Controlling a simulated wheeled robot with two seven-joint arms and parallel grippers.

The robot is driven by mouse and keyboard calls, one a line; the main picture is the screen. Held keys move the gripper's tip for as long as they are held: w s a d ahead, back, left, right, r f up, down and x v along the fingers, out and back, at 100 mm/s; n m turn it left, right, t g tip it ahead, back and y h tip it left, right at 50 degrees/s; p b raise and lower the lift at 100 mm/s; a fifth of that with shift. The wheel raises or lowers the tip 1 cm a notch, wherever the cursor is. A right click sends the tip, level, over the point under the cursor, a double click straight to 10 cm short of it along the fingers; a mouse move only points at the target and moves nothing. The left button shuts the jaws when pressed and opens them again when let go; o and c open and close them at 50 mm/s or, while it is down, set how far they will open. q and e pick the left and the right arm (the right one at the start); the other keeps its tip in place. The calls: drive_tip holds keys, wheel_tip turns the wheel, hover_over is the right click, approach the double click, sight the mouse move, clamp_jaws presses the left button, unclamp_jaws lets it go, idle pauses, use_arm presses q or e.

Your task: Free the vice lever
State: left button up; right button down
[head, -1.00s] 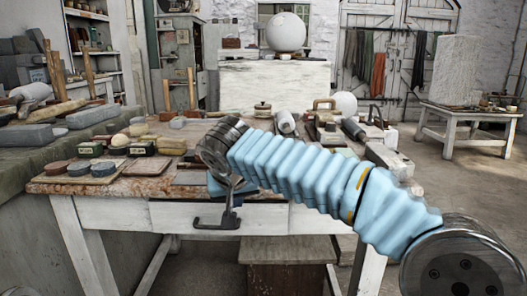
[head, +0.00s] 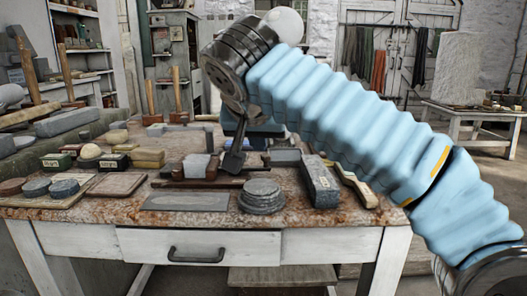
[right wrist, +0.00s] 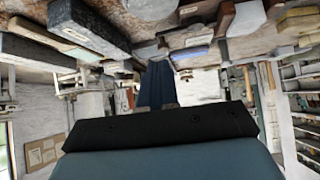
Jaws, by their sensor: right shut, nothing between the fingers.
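My right gripper (head: 234,164) hangs from the wrist over the middle of the bench, pointing down. Its dark fingers are shut with nothing between them. In the right wrist view the shut fingers (right wrist: 157,88) reach out beyond the black gripper body, with bench things along the top of the picture. I cannot make out a vice or its lever in either view; my right arm hides part of the bench's back. My left gripper is not in view.
The workbench (head: 100,208) carries a stack of grey discs (head: 262,197), a long dark stone block (head: 319,182), a flat grey slab (head: 188,201) and a wooden-handled tool (head: 358,188) near its front. Mallets (head: 175,95) stand at the back left. A drawer handle (head: 195,254) sticks out in front.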

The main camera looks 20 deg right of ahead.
drive_tip(key=b, duration=0.1)
approach(266, 159)
wheel_tip(266, 159, down, 4)
drive_tip(key=shift+r, duration=0.1)
drive_tip(key=shift+w+d+f+p, duration=0.15)
drive_tip(key=shift+w+d, duration=0.1)
drive_tip(key=shift+w, duration=0.45)
drive_tip(key=shift+w+d+f+p, duration=0.15)
drive_tip(key=shift+w+d+f, duration=0.1)
drive_tip(key=shift+w, duration=0.4)
drive_tip(key=shift+w+d+f+p, duration=0.15)
drive_tip(key=shift+w+d, duration=0.15)
drive_tip(key=shift+w, duration=0.4)
drive_tip(key=shift+r, duration=0.1)
drive_tip(key=shift+w+d+n+y, duration=0.2)
drive_tip(key=shift+n+y, duration=0.1)
drive_tip(key=shift+n, duration=0.1)
